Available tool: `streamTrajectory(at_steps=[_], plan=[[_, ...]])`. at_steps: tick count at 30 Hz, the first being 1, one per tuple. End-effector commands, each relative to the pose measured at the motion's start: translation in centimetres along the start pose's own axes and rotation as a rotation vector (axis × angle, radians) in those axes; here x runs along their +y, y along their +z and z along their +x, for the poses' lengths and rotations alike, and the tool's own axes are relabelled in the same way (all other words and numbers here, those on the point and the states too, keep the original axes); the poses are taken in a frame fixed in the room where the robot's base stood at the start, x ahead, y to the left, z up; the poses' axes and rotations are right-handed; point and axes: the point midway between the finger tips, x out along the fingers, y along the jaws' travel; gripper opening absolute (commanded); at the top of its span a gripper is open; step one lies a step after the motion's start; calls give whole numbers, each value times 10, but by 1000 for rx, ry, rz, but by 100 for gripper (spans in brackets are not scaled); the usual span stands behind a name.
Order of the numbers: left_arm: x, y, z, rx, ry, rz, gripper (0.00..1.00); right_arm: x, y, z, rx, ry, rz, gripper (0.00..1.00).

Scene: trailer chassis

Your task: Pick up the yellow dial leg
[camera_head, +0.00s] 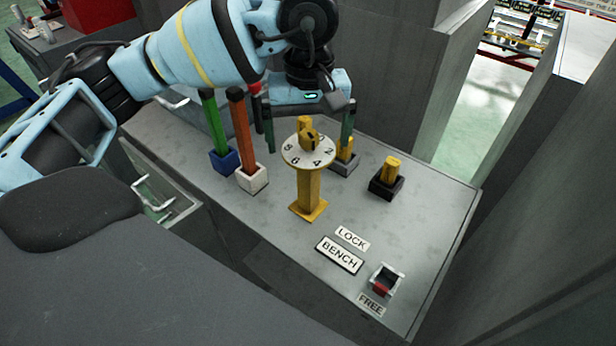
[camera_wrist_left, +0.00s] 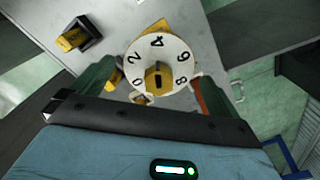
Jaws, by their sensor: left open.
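The yellow dial leg (camera_head: 309,190) stands upright on the grey bench, on a square yellow foot. Its round white numbered dial, with a yellow knob on top, faces up; the dial also shows in the left wrist view (camera_wrist_left: 177,50). My left gripper (camera_head: 308,127) is open and empty, pointing down over the dial. Its two dark green fingers are spread to either side of the knob in the head view. In the left wrist view the dial lies between the fingers. Whether a finger touches the dial, I cannot tell. My right gripper is in neither view.
A green post (camera_head: 213,125) in a blue socket and an orange post (camera_head: 240,130) in a white socket stand left of the dial leg. A yellow peg in a black socket (camera_head: 386,187) stands right. A BENCH label (camera_head: 339,255) and a small lever (camera_head: 385,282) are in front.

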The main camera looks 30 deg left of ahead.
Motion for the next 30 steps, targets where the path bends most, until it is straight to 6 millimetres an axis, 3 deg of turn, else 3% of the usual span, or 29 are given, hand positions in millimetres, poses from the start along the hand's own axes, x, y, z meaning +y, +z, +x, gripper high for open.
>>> streamTrajectory(at_steps=[6,15,30], plan=[[0,-1,24,2,1,1,100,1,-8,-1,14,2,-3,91],[1,-1,28,1,2,1,99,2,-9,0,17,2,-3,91],[1,-1,28,2,2,1,33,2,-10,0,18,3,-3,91]])
